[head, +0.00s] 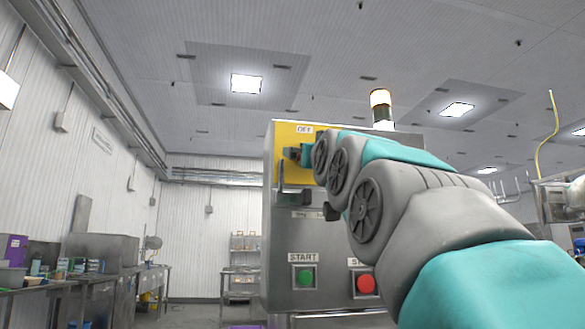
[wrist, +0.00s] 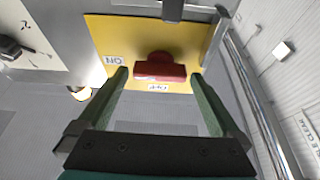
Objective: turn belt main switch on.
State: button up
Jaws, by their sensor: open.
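The belt main switch is a red handle (wrist: 158,72) on a yellow plate (wrist: 108,36). The plate also shows in the head view (head: 284,134) at the top of a steel control box. In the wrist view the handle's bar lies crosswise, close to the upside-down OFF label (wrist: 158,87); the ON label (wrist: 114,60) is to its left. My gripper (wrist: 160,76) is open, with one green finger on each side of the handle. Gaps show between fingers and handle.
The control box (head: 285,235) carries a green START button (head: 306,277) and a red button (head: 366,284) below the switch. Steel benches (head: 95,278) line the left wall, with open floor between.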

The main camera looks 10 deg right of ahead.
jog(key=v, duration=0.7)
jog(key=shift+b, duration=0.45)
jog(key=shift+f, duration=0.1)
